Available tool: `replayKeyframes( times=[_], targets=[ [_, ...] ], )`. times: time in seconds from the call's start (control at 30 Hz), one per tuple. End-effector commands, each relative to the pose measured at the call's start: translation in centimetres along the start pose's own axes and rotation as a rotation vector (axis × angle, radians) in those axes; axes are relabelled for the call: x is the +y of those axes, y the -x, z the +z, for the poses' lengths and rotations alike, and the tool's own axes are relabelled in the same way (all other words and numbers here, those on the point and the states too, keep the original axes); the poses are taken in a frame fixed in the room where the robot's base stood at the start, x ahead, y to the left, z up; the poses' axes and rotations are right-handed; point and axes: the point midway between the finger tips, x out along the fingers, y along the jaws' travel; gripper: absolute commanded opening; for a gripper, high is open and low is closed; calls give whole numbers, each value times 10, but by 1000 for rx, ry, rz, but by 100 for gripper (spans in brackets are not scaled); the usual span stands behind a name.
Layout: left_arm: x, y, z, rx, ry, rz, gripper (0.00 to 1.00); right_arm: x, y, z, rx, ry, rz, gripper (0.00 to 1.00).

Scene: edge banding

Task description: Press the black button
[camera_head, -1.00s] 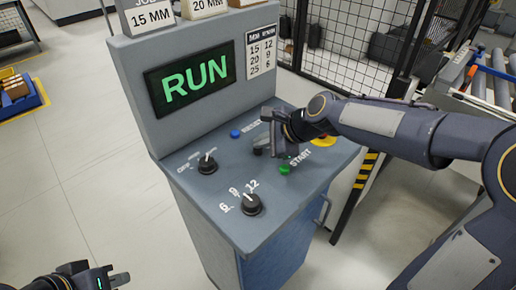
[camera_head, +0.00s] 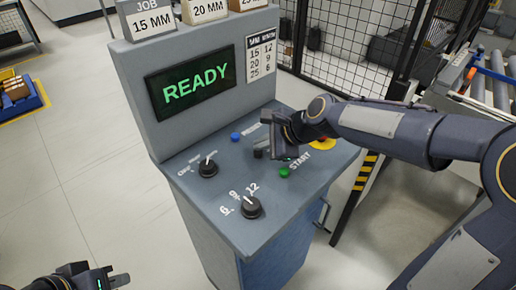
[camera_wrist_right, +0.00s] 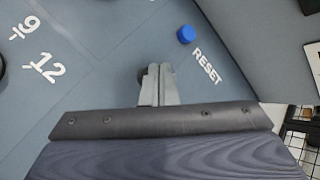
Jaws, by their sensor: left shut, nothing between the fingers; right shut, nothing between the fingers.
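The black button (camera_head: 258,154) is on the sloped grey panel, between the blue button and the green START button. My right gripper (camera_head: 268,146) is shut and empty, with its fingertips just beside and above the black button. In the right wrist view its closed fingers (camera_wrist_right: 157,82) point at the panel, and a dark round part (camera_wrist_right: 142,75) shows partly hidden behind them. I cannot tell whether the tips touch it. The console display (camera_head: 190,84) reads READY. My left gripper (camera_head: 118,281) is shut and empty at the bottom left, away from the console.
The blue RESET button (camera_head: 235,137), green START button (camera_head: 284,172) and a red-and-yellow emergency stop (camera_head: 322,142), partly behind my right arm, are close by. Two black knobs (camera_head: 208,168) (camera_head: 251,207) are at the panel's front left. A roller conveyor (camera_head: 490,85) stands at right.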

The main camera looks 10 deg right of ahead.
Motion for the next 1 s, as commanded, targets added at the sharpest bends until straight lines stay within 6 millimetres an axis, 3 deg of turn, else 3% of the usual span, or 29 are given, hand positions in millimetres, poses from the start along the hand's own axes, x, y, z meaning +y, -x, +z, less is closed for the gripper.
replayKeyframes(
  times=[0.53,1.0],
  targets=[
    [5,10,-5,0,0,0,0,-6,8,6,0,0,-1,0],
    [22,48,-24,0,0,0,0,-29,39,29,0,0,-1,0]
  ],
)
